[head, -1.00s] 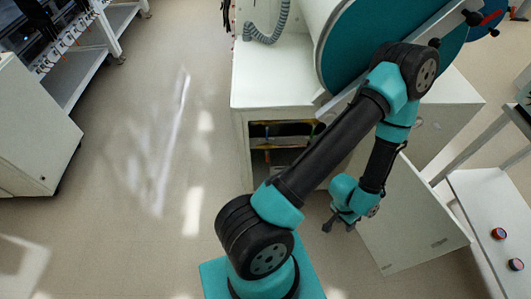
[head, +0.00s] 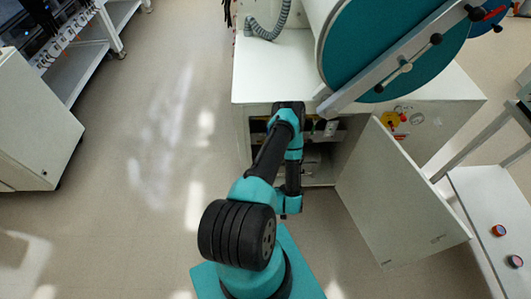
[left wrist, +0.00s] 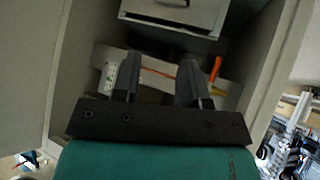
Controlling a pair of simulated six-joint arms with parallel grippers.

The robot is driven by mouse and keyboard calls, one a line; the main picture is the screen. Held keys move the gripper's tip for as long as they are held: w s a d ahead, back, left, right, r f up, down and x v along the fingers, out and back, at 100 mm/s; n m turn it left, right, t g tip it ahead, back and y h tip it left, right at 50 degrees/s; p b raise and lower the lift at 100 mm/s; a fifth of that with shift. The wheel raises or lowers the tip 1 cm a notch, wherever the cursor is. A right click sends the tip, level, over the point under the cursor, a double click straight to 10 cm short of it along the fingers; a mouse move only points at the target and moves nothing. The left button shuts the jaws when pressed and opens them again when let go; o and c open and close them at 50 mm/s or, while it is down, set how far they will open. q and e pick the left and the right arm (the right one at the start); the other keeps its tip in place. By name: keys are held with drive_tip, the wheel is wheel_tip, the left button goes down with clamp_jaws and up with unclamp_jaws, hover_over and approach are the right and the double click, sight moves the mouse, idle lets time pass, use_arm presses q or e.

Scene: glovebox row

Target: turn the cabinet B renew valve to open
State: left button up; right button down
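An open cabinet (head: 243,125) stands at the middle of the head view, its door (head: 395,205) swung out to the right. A yellow plate with a red part (head: 390,120) is on the cabinet's side panel, right of the door; I cannot tell whether it is the renew valve. My left gripper (left wrist: 160,66) is open and empty, facing into a cabinet. Beyond its fingers are an orange upright piece (left wrist: 216,68) and a thin orange line. In the head view my left gripper is hidden by its arm. The right gripper is not in view.
A large teal disc with a bar (head: 385,45) stands above the cabinet. A grey hose (head: 265,30) lies on the top. A white panel with round knobs (head: 495,215) is at right.

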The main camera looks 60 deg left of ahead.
use_arm(q)
drive_tip(key=s+a+f+t+y, duration=0.1)
drive_tip(key=s+a+f+y, duration=0.1)
drive_tip(key=a, duration=0.4)
drive_tip(key=s+a+f+n+t+y, duration=0.1)
drive_tip(key=s+a+f+y, duration=0.1)
drive_tip(key=s+a+y, duration=0.2)
drive_tip(key=a+y, duration=0.3)
drive_tip(key=shift+s+a+t, duration=0.2)
drive_tip(key=shift+s+t, duration=0.05)
drive_tip(key=shift+t, duration=0.15)
drive_tip(key=shift+a, duration=0.1)
